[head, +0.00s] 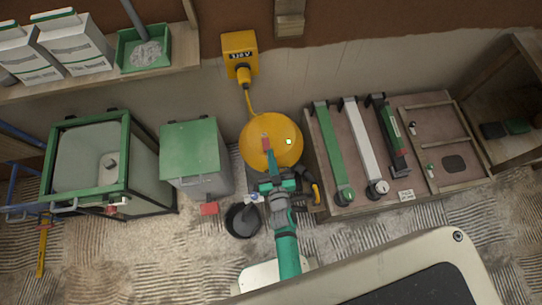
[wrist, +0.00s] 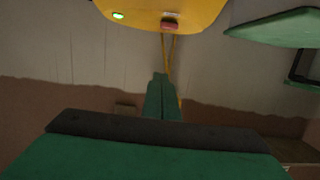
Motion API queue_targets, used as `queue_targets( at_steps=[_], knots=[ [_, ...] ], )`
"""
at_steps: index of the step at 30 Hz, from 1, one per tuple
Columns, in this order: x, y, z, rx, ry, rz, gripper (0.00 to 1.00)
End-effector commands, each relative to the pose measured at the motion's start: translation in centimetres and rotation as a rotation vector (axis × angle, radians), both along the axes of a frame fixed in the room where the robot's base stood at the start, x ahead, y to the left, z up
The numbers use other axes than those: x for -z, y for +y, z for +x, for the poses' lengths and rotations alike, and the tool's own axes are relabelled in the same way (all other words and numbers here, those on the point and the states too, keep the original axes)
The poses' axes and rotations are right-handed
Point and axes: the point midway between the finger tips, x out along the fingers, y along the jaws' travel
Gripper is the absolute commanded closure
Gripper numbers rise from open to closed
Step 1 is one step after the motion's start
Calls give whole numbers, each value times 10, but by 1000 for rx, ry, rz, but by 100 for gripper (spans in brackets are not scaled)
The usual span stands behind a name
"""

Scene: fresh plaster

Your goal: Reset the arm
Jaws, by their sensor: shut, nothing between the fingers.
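My gripper (head: 271,158) is at the end of my green and grey arm, over the front of a yellow rounded unit (head: 285,153). The unit has a red button (head: 266,143) and a lit green lamp (head: 289,141) on top. In the wrist view my gripper (wrist: 160,77) has its green fingers together with nothing between them. The yellow unit (wrist: 185,10) is at that view's top edge, with its red button (wrist: 170,25) and green lamp (wrist: 118,15). The fingertips appear apart from the button there.
A yellow wall box (head: 239,55) is cabled to the unit. Left are a green-lidded bin (head: 190,145), a green-framed tank (head: 90,160) and a black bucket (head: 243,220). Right is a bench (head: 362,188) with several long tools. A shelf (head: 110,80) holds bags and a green tray.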

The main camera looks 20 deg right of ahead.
Motion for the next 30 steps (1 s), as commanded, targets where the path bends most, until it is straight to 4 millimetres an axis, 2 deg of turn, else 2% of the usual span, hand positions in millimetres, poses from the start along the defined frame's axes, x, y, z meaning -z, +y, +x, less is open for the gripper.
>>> queue_targets(
  at_steps=[16,19,23,30],
  knots=[
    [0,0,0,0,0,-1,100],
    [-1,2,-6,-3,2,-2,100],
    [-8,12,-31,-19,10,-12,100],
    [-48,45,-111,-67,28,-33,100]
  ],
)
